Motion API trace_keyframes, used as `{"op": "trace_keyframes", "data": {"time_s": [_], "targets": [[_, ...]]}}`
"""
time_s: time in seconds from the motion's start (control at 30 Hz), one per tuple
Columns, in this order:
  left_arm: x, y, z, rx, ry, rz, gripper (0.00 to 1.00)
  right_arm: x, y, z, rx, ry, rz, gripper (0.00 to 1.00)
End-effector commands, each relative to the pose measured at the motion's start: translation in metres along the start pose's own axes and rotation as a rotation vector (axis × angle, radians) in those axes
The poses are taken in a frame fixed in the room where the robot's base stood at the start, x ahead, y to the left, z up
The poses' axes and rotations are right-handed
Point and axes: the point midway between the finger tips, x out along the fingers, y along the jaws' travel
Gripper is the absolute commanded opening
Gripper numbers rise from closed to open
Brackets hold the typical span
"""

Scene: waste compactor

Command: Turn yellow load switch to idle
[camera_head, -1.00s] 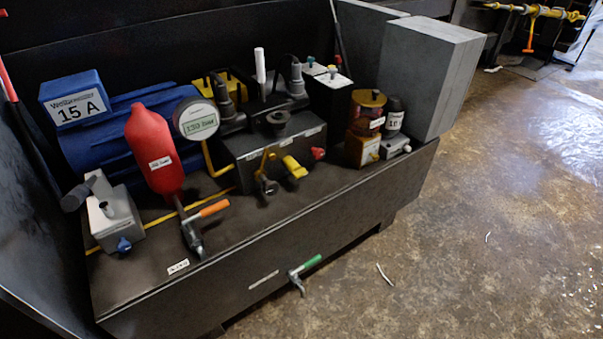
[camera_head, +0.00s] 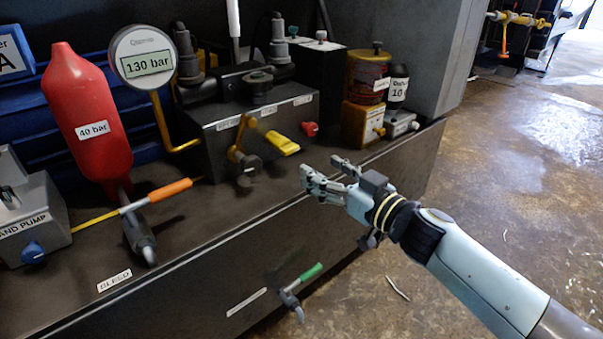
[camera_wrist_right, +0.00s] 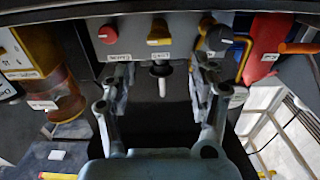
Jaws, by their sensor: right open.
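The yellow load switch (camera_head: 283,143) sticks out of the front of the dark valve block (camera_head: 225,140), with its handle tilted down to the right. In the right wrist view the yellow switch (camera_wrist_right: 159,31) shows at the top middle, beyond the fingertips. My right gripper (camera_head: 321,173) is open and empty, to the right of the switch and a little below it, apart from it. In the wrist view its two fingers (camera_wrist_right: 162,82) stand apart. My left gripper is in neither view.
A red cylinder (camera_head: 92,115), a 130 bar gauge (camera_head: 146,58) and an orange-handled valve (camera_head: 168,191) stand further left. A green-handled valve (camera_head: 303,284) is below.

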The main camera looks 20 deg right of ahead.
Motion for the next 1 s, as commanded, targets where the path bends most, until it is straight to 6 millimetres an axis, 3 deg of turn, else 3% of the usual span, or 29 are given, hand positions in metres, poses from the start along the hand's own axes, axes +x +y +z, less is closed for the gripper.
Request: {"op": "trace_keyframes", "data": {"time_s": [0.17,0.3,0.6,0.8,1.0], "targets": [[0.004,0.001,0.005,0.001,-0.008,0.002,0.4,0.013,0.002,0.004,-0.001,0.005,0.002,0.62],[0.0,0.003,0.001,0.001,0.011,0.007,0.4,0.036,0.002,0.003,0.0,0.006,0.003,0.62],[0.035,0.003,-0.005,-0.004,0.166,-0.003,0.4,0.091,0.002,0.005,0.0,0.002,0.002,0.62],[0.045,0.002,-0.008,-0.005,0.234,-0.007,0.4,0.108,0.002,0.004,0.0,0.003,0.002,0.62],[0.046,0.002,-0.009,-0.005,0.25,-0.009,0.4,0.111,0.002,0.003,0.001,0.003,0.002,0.62]]}}
